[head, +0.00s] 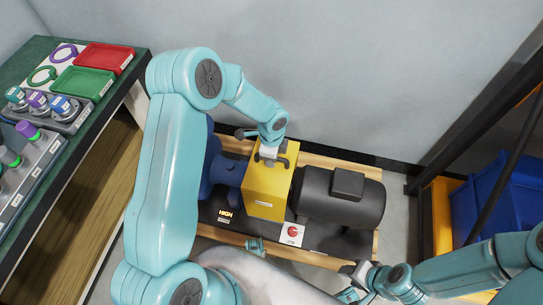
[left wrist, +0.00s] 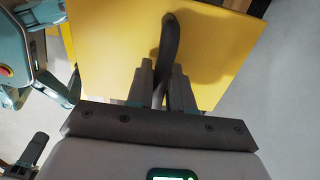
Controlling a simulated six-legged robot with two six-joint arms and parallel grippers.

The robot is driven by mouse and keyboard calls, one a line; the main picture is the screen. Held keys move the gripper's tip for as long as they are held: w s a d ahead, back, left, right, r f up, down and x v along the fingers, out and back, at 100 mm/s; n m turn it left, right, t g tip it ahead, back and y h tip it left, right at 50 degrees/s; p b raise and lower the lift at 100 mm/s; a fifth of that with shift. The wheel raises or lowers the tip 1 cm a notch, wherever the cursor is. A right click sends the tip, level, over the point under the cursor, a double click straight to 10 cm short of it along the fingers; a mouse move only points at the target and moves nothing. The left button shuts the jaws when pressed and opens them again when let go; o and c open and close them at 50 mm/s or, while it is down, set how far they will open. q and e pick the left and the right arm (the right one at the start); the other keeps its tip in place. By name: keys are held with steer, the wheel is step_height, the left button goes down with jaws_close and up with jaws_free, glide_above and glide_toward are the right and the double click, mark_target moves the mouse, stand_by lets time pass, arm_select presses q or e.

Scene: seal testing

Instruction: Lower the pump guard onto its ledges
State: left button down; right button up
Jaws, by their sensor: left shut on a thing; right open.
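The yellow pump guard (head: 267,190) is a box between the blue pump (head: 226,171) and the dark motor (head: 340,197). My left gripper (head: 270,154) is shut on the guard's dark handle at its top. In the left wrist view the fingers (left wrist: 162,78) close around the dark handle (left wrist: 170,38), with the yellow guard face (left wrist: 110,60) behind. The ledges are hidden, so I cannot tell whether the guard touches them. My right gripper (head: 357,285) is open and empty, low in the head view, apart from the guard.
The pump and motor stand on a black base (head: 325,238) over a wooden pallet (head: 322,262). A green-topped bench (head: 62,127) with a red tray (head: 104,57), a green tray (head: 84,83) and several fittings stands left. A blue bin (head: 483,205) stands right, near a dark frame.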

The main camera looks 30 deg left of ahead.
arm_select(q)
steer(key=shift+f+b, duration=0.35)
steer(key=shift+f, duration=0.05)
stand_by(0.4)
steer(key=c, duration=0.9)
jaws_free()
step_height(320, 180, up, 9)
steer(key=p, duration=0.7)
steer(key=shift+r, duration=0.1)
